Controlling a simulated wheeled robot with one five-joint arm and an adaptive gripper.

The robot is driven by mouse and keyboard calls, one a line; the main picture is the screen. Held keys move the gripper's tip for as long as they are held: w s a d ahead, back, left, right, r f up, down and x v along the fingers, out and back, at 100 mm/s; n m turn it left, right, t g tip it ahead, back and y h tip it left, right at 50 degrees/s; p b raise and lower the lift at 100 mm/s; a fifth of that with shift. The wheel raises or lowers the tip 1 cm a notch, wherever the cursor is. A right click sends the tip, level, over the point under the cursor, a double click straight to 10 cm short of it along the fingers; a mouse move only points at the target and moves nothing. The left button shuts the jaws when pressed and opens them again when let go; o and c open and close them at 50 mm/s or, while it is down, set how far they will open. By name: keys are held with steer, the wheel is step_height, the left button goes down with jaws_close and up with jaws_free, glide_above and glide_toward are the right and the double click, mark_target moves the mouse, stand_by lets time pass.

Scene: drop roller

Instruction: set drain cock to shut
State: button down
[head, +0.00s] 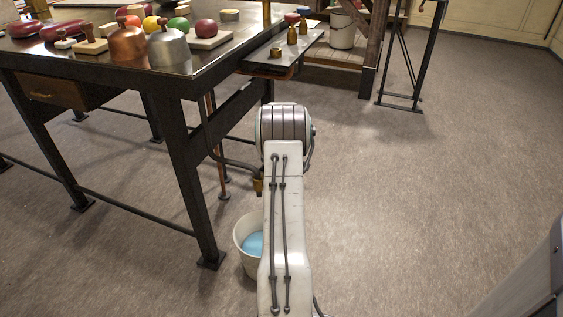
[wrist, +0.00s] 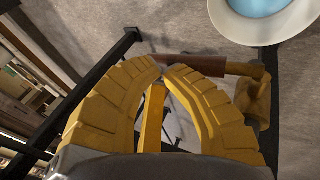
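The drain cock is brass, with its body (wrist: 257,98) at the right of the wrist view. A reddish-brown bar, seemingly its handle (wrist: 195,65), runs left from it past my fingertips. In the head view the drain cock (head: 258,186) hangs at the end of a dark pipe, left of my arm. My gripper (wrist: 164,69) has yellow ridged fingers curved inward, tips close together at the bar. Whether they grip the bar or only lie in front of it is unclear. My arm hides the gripper in the head view.
A white bucket (head: 246,262) with blue liquid stands on the floor below the cock; it also shows in the wrist view (wrist: 228,22). A dark workbench (head: 150,85) with its leg stands left. A metal tray (head: 262,56) is above.

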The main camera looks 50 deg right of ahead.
steer(key=shift+d+f, duration=0.1)
steer(key=shift+f, duration=0.55)
step_height(320, 180, up, 14)
steer(key=s+p, duration=0.2)
steer(key=p, duration=0.6)
steer(key=shift+s+d+r, duration=0.15)
steer(key=shift+s+d, duration=0.1)
steer(key=shift+d, duration=0.15)
